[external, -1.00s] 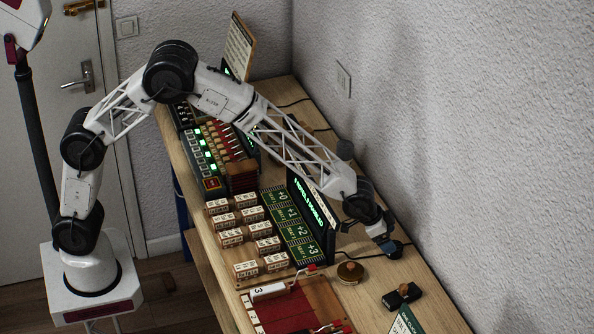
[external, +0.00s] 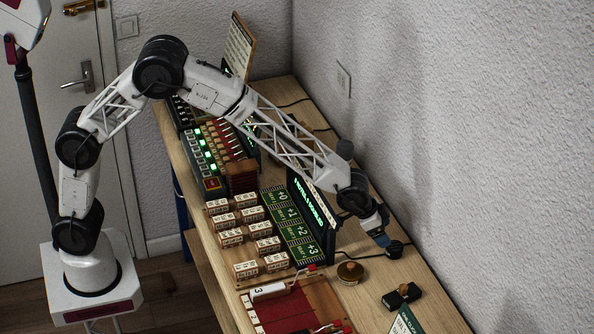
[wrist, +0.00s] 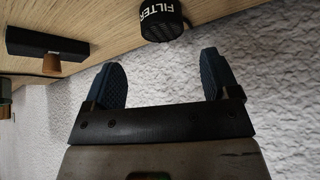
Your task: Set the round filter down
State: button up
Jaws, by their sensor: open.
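The round filter (wrist: 163,20) is a short black cylinder with a white FILTER label around its side. It sits on the wooden bench top (wrist: 115,15), just beyond my fingertips in the wrist view. In the external view the filter (external: 395,249) is a small dark disc near the wall side of the bench. My gripper (wrist: 163,65) is open, with two dark blue ribbed fingers spread apart and nothing between them. In the external view my gripper (external: 381,239) is just to the upper left of the filter.
A black block with a wooden knob (wrist: 45,48) lies nearby and also shows in the external view (external: 402,295). A round brass piece (external: 350,273) sits left of it. A lit display panel (external: 312,215) stands left of my gripper. The textured wall (external: 480,170) is close on the right.

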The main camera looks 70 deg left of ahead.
aim_at(395, 246)
jog(key=shift+o, duration=0.2)
jog(key=shift+w+a, duration=0.1)
jog(key=shift+w+a+m+g, duration=0.35)
jog(key=shift+w+m+g, duration=0.2)
jog(key=shift+m+g, duration=0.4)
jog(key=shift+w+r+m+g+h, duration=0.15)
jog(key=shift+w+m+g+h, duration=0.1)
jog(key=shift+m, duration=0.4)
jog(key=shift+w+r+m+g+h, duration=0.15)
jog(key=shift+m+g+h, duration=0.1)
jog(key=shift+m, duration=0.35)
jog(key=shift+f, duration=0.15)
jog(key=shift+x, duration=1.15)
jog(key=shift+d+f, duration=0.1)
jog(key=shift+x, duration=2.5)
